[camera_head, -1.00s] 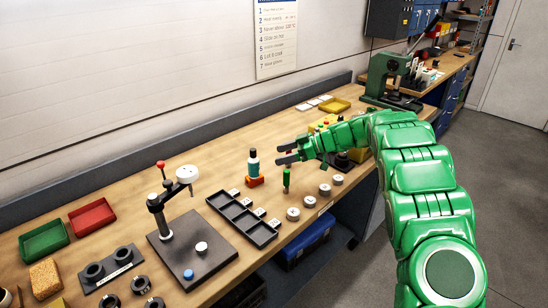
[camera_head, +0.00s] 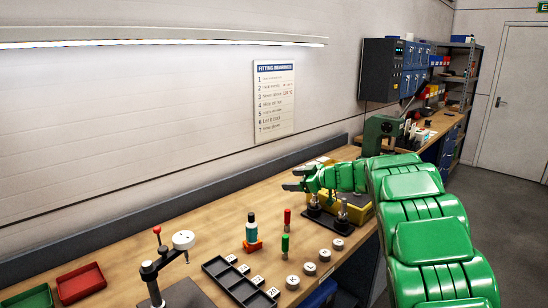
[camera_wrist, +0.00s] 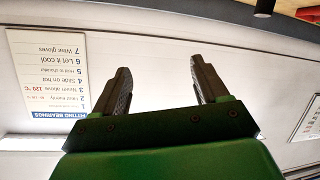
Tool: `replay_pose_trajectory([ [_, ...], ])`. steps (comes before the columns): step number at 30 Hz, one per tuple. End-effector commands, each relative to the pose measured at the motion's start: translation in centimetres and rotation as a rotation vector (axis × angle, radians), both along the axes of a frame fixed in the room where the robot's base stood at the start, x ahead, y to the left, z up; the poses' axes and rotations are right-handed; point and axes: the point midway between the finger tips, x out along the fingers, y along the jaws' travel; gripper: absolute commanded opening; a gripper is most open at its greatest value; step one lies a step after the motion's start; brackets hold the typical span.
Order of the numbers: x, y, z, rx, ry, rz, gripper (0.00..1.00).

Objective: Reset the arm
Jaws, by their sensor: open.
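My green arm reaches in from the right in the head view. My gripper (camera_head: 292,180) is up above the bench, with its dark fingers pointing left. In the wrist view my gripper (camera_wrist: 160,72) has its two fingers spread apart, with nothing between them. Behind the fingers are the white wall and the fitting bearings chart (camera_wrist: 47,75), which appears upside down there. The arm hides part of the bench's right side.
Below the gripper on the wooden bench (camera_head: 190,215) stand a teal bottle (camera_head: 251,231) on an orange base, a green tool (camera_head: 285,245), a red one (camera_head: 287,217) and a dark compartment tray (camera_head: 238,284). A green press (camera_head: 380,130) stands farther back.

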Motion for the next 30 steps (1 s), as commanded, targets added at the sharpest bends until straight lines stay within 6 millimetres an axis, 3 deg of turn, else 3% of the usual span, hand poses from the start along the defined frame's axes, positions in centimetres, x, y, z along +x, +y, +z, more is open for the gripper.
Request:
replay_pose_trajectory([
  [3,1.1,-2.1,3.3,-0.018,-0.062,-0.145,0.73],
  [7,1.6,-4.8,6.1,-0.036,-0.107,-0.301,0.73],
  [14,0.5,-10.4,10.0,-0.078,-0.139,-0.578,0.73],
  [23,-4.9,-17.4,12.2,-0.138,-0.076,-0.911,0.73],
  [30,-12.1,-21.5,11.1,-0.192,0.064,-1.132,0.73],
])
